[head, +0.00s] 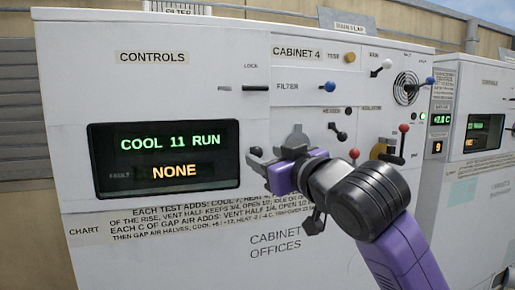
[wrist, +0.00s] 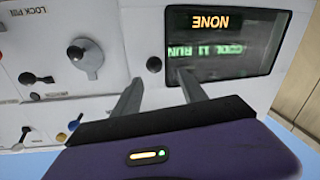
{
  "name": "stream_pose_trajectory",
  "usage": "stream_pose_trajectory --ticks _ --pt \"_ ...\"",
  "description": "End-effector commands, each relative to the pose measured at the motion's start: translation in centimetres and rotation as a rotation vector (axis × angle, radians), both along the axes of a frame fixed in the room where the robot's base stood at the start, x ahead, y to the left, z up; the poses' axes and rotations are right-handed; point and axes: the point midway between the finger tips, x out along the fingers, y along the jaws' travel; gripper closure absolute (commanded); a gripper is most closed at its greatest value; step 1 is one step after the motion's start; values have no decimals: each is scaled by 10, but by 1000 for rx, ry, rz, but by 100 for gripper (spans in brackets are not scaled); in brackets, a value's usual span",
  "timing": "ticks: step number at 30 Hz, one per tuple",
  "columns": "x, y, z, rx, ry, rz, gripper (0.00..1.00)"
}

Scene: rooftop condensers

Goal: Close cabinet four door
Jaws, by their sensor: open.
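Cabinet 4 (head: 130,100) is a white cabinet with a "CABINET 4" label and a lit display (head: 170,158) reading COOL 11 RUN and NONE. I cannot tell which panel is its door or whether it stands ajar. My gripper (head: 262,163) is open and empty, close to the cabinet front between the display and a grey rotary handle (head: 295,138). Contact is not clear. My arm hides part of the lower front.
A round fan grille (head: 406,88) is nearby. A second cabinet (head: 485,170) stands right; a wall (head: 460,38) is behind.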

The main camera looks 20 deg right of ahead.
Motion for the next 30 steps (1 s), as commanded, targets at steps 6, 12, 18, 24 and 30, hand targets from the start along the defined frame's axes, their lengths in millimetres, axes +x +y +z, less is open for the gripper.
stream_pose_trajectory --ticks 6,12,18,24,30 --pt "36 4 -1 0 3 0 50" --pt "64 7 -3 -1 3 -1 50" --pt "75 9 -4 0 1 1 50" --pt "75 9 -4 0 0 1 50" --pt "74 9 -3 0 0 0 82"
